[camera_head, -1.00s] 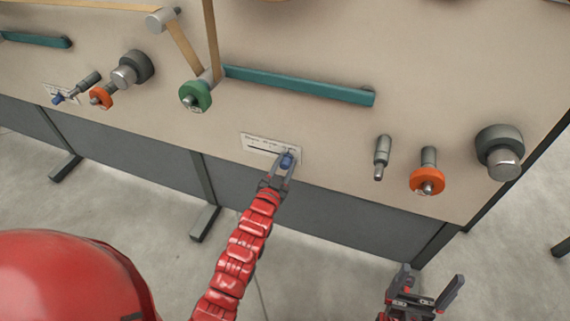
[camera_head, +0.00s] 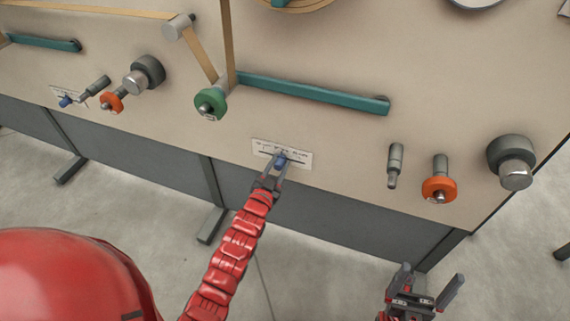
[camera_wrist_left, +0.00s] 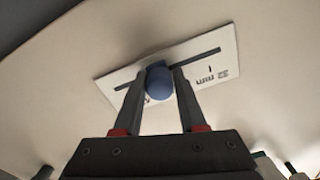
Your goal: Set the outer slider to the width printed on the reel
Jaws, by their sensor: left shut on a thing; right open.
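A blue slider knob (camera_head: 281,162) sits near the middle of the slot in a white scale plate (camera_head: 301,162) on the beige panel. My left gripper (camera_head: 275,170) is shut on this knob from below. In the left wrist view the blue knob (camera_wrist_left: 159,82) is between the two fingers, and the plate (camera_wrist_left: 222,52) shows the dark slot and upside-down "mm" print. A second blue knob (camera_head: 65,102) is at the far left of the panel. My right gripper (camera_head: 428,288) is open and empty at lower right.
A green roller (camera_head: 210,103) and teal bar (camera_head: 315,95) are above the plate. A grey pin (camera_head: 395,166), orange roller (camera_head: 439,188) and dark knob (camera_head: 512,160) stick out to its right. Round parts at the top edge are cut off; no width print is readable there.

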